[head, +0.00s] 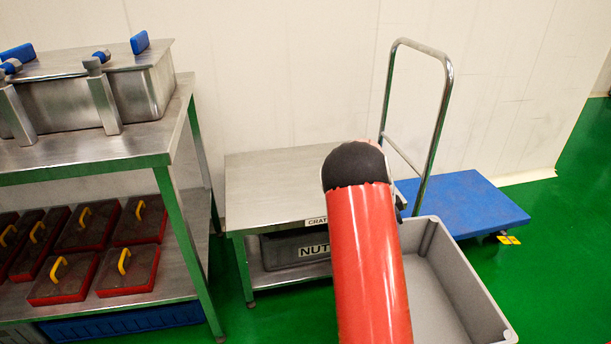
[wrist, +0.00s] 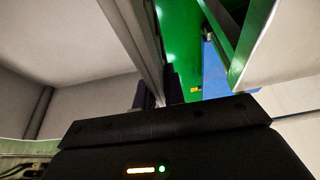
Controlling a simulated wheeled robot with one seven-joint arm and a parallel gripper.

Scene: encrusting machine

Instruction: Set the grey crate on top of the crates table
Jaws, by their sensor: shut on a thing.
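The grey crate (head: 472,285) is empty and open at the top, in the lower right of the head view. My red arm hides its left part. In the wrist view its inside (wrist: 75,60) fills the left, and my gripper (wrist: 155,92) is shut on its rim, one finger on each side of the wall. The crates table (head: 270,185) is a low steel table against the wall, behind and left of the crate. The visible part of its top is bare; my arm covers its right part. The crate is in front of the table, apart from its top.
A dark grey crate marked NUT (head: 290,248) sits on the table's lower shelf. A blue trolley (head: 465,205) with a tall metal handle (head: 440,110) stands to the right. A steel bench (head: 90,150) with a metal box and red-edged trays stands left. Green floor shows between.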

